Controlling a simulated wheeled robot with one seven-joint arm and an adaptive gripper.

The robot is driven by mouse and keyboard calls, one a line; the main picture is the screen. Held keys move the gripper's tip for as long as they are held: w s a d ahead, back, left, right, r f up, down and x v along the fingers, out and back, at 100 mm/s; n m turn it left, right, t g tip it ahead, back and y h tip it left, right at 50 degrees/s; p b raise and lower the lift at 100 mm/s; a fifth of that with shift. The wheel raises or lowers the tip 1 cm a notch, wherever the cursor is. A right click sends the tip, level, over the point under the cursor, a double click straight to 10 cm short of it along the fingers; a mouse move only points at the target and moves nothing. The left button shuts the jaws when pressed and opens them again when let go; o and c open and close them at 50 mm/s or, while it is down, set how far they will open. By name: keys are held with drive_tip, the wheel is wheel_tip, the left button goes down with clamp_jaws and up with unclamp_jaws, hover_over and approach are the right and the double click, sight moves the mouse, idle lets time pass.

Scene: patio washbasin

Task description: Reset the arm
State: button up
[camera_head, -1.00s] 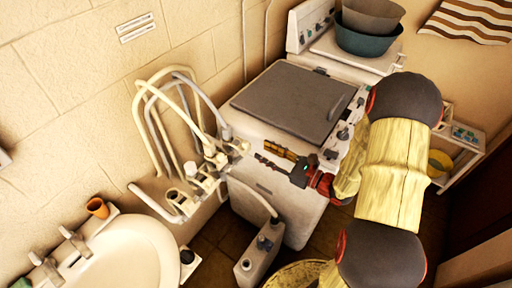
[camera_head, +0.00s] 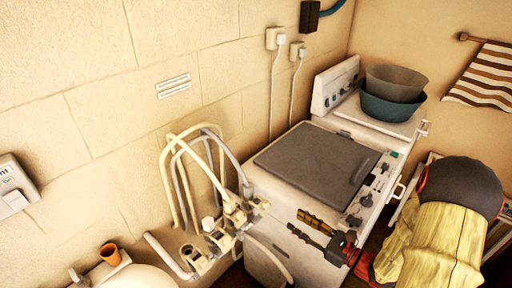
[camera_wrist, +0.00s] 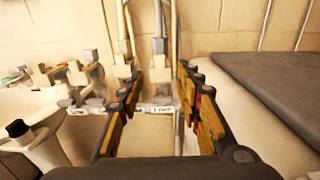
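My gripper (camera_head: 294,221) is in front of the white washing machine (camera_head: 268,262), below its grey lid (camera_head: 318,162), and points left toward the taps and hoses (camera_head: 222,222). In the wrist view my gripper (camera_wrist: 160,88) is open, with its two yellow-and-black fingers well apart. Nothing is held between them. The pipes and tap fittings (camera_wrist: 158,75) show beyond the gap. My arm, in a yellow sleeve with dark joints, comes in from the lower right of the head view.
The washbasin (camera_head: 135,278) is at the lower left with an orange cup (camera_head: 110,254) on its edge. Stacked bowls (camera_head: 393,108) stand on the machine's far end. A striped towel (camera_head: 485,75) hangs on the right wall.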

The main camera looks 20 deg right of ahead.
drive_tip(key=s+a+f+n+g+h, duration=0.1)
drive_tip(key=s+a+f+n+g, duration=0.1)
drive_tip(key=s+a+n+g, duration=0.4)
drive_tip(key=s+a+f+n+g, duration=0.2)
drive_tip(key=s+n+g, duration=0.65)
drive_tip(key=s, duration=0.25)
drive_tip(key=d+r+n+t+h+b, duration=0.15)
drive_tip(key=d+r+n+h, duration=0.35)
drive_tip(key=r+n+h, duration=0.5)
drive_tip(key=a+r+n+t+y, duration=0.1)
drive_tip(key=a+r+n+t, duration=0.2)
drive_tip(key=a+r, duration=0.3)
wheel_tip(320, 180, up, 3)
drive_tip(key=shift+a+f+n+t+b, duration=0.1)
drive_tip(key=shift+a+n+t+b, duration=0.3)
drive_tip(key=shift+n, duration=0.45)
